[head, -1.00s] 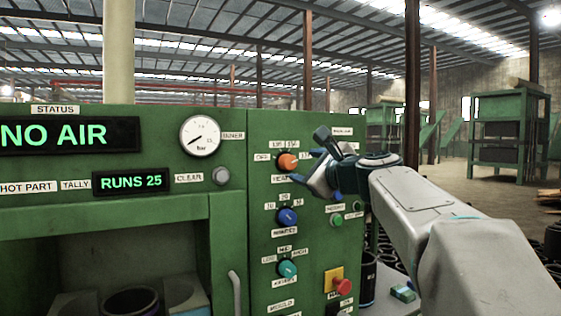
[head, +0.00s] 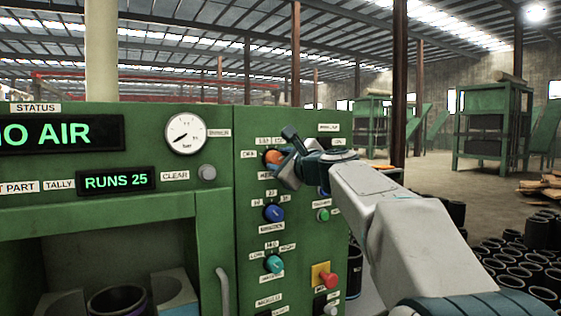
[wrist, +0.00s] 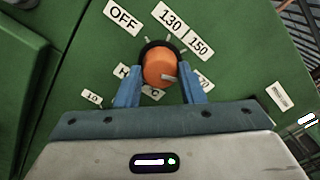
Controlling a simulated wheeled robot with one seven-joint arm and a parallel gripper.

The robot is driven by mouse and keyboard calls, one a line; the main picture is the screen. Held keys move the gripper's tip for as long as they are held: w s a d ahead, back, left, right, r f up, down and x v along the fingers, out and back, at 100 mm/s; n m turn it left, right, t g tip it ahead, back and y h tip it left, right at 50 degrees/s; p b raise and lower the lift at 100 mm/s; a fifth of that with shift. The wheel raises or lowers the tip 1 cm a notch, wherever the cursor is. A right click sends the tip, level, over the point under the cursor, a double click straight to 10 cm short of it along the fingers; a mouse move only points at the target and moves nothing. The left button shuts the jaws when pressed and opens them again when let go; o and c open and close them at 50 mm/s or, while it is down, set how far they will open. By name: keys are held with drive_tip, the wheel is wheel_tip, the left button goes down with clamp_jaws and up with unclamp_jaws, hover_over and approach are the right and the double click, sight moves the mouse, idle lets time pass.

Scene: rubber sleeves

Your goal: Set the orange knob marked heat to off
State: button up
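The orange heat knob (wrist: 159,68) is on the green panel, and part of it shows in the head view (head: 272,157). Its pale pointer mark lies on the lower right of its face, on the side of the partly hidden label ending in 70 (wrist: 206,80), away from the OFF label (wrist: 123,15). My gripper (wrist: 160,70) is open, its two blue fingers on either side of the knob's lower part. A narrow gap seems to show at each side; contact cannot be told. The fingers partly cover the HEAT label.
Below it on the panel are a blue knob (head: 274,213), a teal knob (head: 274,264), a green button (head: 322,214) and a red button (head: 327,279). A gauge (head: 186,135) and lit displays are at left. Black sleeves (head: 520,265) stand at right.

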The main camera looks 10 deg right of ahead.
drive_tip(key=shift+f+n+b, duration=0.1)
drive_tip(key=shift+n+b, duration=0.2)
drive_tip(key=shift+b, duration=0.1)
drive_tip(key=shift+f+n+b, duration=0.1)
drive_tip(key=shift+n+b, duration=0.4)
drive_tip(key=shift+n, duration=0.1)
drive_tip(key=n+b, duration=0.3)
drive_tip(key=n, duration=0.1)
drive_tip(key=n+b, duration=0.2)
drive_tip(key=n, duration=0.2)
drive_tip(key=n+b, duration=0.2)
drive_tip(key=n, duration=0.1)
drive_tip(key=shift+n, duration=0.3)
drive_tip(key=n+b, duration=0.2)
drive_tip(key=n, duration=0.1)
drive_tip(key=shift+n, duration=0.3)
drive_tip(key=n+b, duration=0.1)
drive_tip(key=n, duration=0.2)
drive_tip(key=shift+n, duration=0.4)
drive_tip(key=n+b, duration=0.2)
drive_tip(key=n, duration=0.4)
